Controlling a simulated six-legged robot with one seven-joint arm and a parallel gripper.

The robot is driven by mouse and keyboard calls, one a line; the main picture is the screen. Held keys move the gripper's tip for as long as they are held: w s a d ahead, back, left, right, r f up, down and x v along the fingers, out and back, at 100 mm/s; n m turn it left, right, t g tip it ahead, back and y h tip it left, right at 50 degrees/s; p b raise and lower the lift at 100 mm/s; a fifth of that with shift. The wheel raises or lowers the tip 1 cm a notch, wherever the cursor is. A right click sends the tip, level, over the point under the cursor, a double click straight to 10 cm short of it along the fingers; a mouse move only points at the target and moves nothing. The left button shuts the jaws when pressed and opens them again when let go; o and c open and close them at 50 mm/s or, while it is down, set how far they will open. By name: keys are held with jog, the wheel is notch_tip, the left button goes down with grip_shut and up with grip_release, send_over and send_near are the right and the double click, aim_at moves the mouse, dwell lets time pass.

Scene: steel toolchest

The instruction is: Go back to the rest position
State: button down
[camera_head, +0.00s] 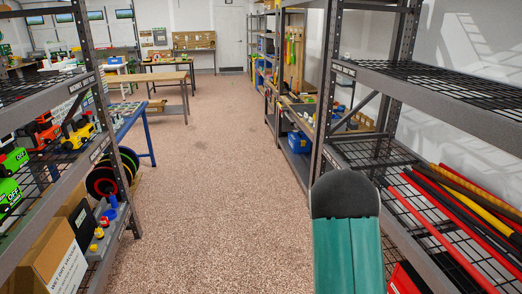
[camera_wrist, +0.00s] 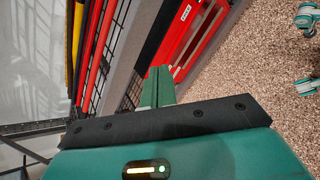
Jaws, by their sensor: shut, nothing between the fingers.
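My gripper (camera_wrist: 158,74) shows in the wrist view, its two green fingers shut together with nothing between them. A red steel toolchest (camera_wrist: 184,38) with a small white label lies beyond the fingertips. I cannot tell whether the fingers touch it, but they look apart from it. In the head view a small red part of the chest (camera_head: 403,280) shows at the bottom right, low on the right rack. My teal arm with a black rounded end rises in front of that rack and hides part of it. The gripper itself is not visible in the head view.
The right rack (camera_head: 348,70) holds red, yellow and black bars (camera_head: 463,215) close to my arm. The left rack (camera_head: 62,92) holds tools and boxes. The speckled floor (camera_head: 210,180) between them is clear, with a wooden table (camera_head: 158,77) farther back.

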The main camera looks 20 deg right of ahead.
jog(key=s+a+r+m+t+y, duration=0.2)
jog(key=a+r+m+t+y, duration=0.1)
jog(key=a+r, duration=0.9)
jog(key=s+a+r+m+t+y, duration=0.2)
jog(key=a+r+t+y, duration=0.15)
jog(key=a+r, duration=0.95)
jog(key=s+a+r+t+y, duration=0.1)
jog(key=s+a+y, duration=0.1)
jog(key=a, duration=0.4)
jog(key=s+a+r+t+y, duration=0.1)
jog(key=s+a+r+y, duration=0.1)
jog(key=s+a, duration=0.2)
jog(key=a, duration=0.3)
jog(key=shift+m, duration=0.3)
jog(key=shift+s+d, duration=0.1)
